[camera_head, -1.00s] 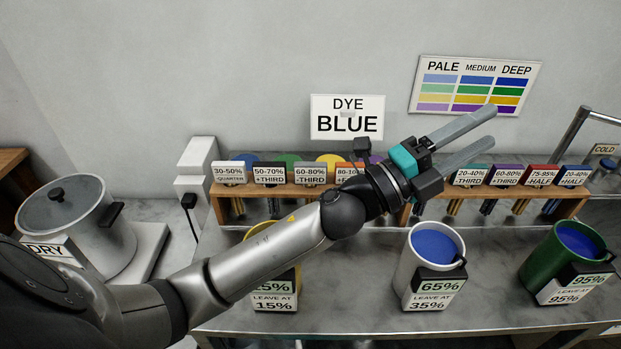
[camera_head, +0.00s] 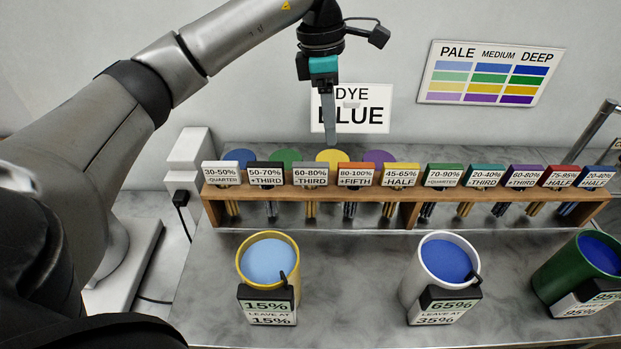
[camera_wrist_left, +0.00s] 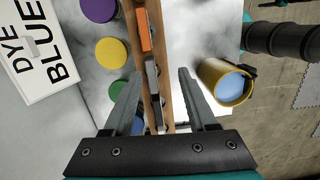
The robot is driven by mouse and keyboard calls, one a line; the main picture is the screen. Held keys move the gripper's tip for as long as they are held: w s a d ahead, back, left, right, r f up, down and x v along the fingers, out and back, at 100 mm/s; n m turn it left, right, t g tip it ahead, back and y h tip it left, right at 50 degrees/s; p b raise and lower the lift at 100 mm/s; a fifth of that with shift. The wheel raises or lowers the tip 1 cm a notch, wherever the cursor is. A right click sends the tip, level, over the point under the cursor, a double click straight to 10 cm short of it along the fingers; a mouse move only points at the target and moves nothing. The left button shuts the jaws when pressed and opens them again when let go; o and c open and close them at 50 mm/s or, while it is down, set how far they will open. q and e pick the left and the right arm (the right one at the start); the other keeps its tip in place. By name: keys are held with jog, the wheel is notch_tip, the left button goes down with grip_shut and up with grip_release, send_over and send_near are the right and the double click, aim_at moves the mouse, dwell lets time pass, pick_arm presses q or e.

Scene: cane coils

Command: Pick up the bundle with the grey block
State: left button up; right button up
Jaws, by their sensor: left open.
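The grey block (camera_head: 311,174), labelled "60-80% -THIRD", sits third from the left on the wooden rack (camera_head: 409,212). Its bundle hangs below the shelf, and only its end (camera_head: 311,209) shows. My left gripper (camera_head: 330,142) points down above and behind the rack, near the grey block. In the left wrist view the open fingers (camera_wrist_left: 158,84) straddle the rack line, with the grey block (camera_wrist_left: 151,76) between and below them. The gripper is empty and apart from the block. The orange block (camera_head: 356,174) stands to its right and the black block (camera_head: 266,174) to its left.
Several other labelled blocks share the rack. Coloured discs, including a yellow one (camera_head: 331,156), lie behind it. A yellow pot (camera_head: 268,262), a white pot (camera_head: 441,262) and a green pot (camera_head: 583,270) stand in front. A "DYE BLUE" sign (camera_head: 377,124) is on the wall behind.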

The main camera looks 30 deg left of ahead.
pick_arm(q)
jog(key=y, duration=0.2)
send_over(311, 164)
jog(key=f, duration=0.7)
jog(key=shift+s+a+f, duration=0.15)
jog(key=shift+s+f, duration=0.05)
jog(key=shift+f, duration=0.05)
jog(key=shift+n, duration=0.3)
jog(key=shift+w+f, duration=0.15)
jog(key=shift+f, duration=3)
grip_shut()
